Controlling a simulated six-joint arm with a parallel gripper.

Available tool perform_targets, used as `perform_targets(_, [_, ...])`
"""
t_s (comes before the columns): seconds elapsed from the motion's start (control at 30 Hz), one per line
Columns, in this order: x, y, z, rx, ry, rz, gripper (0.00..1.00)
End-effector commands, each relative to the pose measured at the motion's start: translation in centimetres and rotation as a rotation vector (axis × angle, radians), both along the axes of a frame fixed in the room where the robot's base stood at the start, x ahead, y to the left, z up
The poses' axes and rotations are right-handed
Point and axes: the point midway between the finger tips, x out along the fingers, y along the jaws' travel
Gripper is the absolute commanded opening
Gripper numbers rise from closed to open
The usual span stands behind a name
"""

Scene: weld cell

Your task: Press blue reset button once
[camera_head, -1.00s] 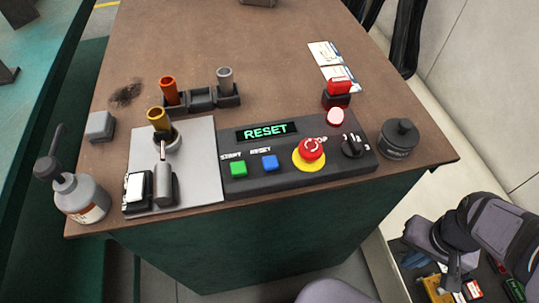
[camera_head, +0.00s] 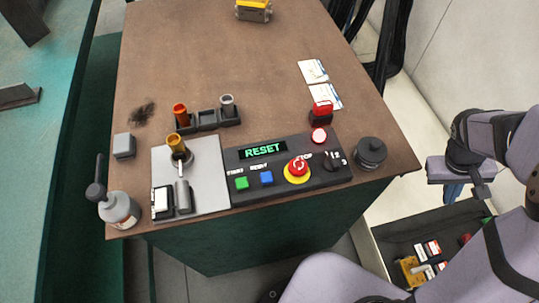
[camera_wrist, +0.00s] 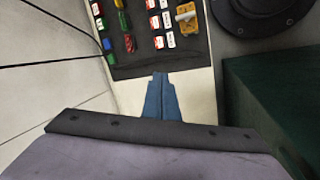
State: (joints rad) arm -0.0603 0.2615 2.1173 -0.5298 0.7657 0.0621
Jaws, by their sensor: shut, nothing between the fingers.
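The blue reset button (camera_head: 266,178) sits on the dark control panel (camera_head: 325,178) at the table's front edge. It is between the green start button (camera_head: 242,183) and the red stop button (camera_head: 299,167) on its yellow ring. The panel's display (camera_head: 262,151) reads RESET in green. My gripper (camera_head: 453,190) is at the right in the head view, off the table and well away from the panel. In the wrist view its blue fingers (camera_wrist: 160,78) are together, empty and pointing toward a dark tray on the floor. The panel is not in the wrist view.
A black round pot (camera_head: 371,153) stands right of the panel, near the table's right corner. A red lamp block (camera_head: 322,113) stands behind it. The floor tray (camera_wrist: 187,63) holds several small items.

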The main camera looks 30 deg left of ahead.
Motion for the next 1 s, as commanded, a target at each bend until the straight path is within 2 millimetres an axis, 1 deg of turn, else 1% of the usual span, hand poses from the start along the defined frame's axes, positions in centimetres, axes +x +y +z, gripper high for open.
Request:
perform_targets(0.03, [0.6, 0.1, 2.4, -0.017, -0.005, 0.0, 0.0])
perform_targets(0.17, [1.6, 0.6, 5.6, -0.061, -0.011, 0.003, 0.0])
perform_targets(0.2, [2.0, 1.0, 6.6, -0.074, -0.012, 0.01, 0.0])
perform_targets(0.27, [2.3, 1.8, 7.9, -0.092, -0.01, 0.023, 0.0])
perform_targets(0.33, [2.8, 3.2, 9.4, -0.11, -0.007, 0.049, 0.0])
perform_targets(0.47, [2.9, 6.9, 11.5, -0.135, 0.012, 0.125, 0.0])
perform_targets(0.5, [2.8, 8.2, 12.1, -0.142, 0.019, 0.151, 0.0])
perform_targets(0.63, [2.3, 12.1, 14.0, -0.169, 0.036, 0.232, 0.0])
perform_targets(0.8, [1.2, 16.6, 16.2, -0.206, 0.052, 0.331, 0.0])
perform_targets(0.87, [0.7, 18.1, 17.0, -0.22, 0.056, 0.365, 0.0])
perform_targets(1.0, [-0.8, 21.7, 18.9, -0.255, 0.063, 0.445, 0.0])
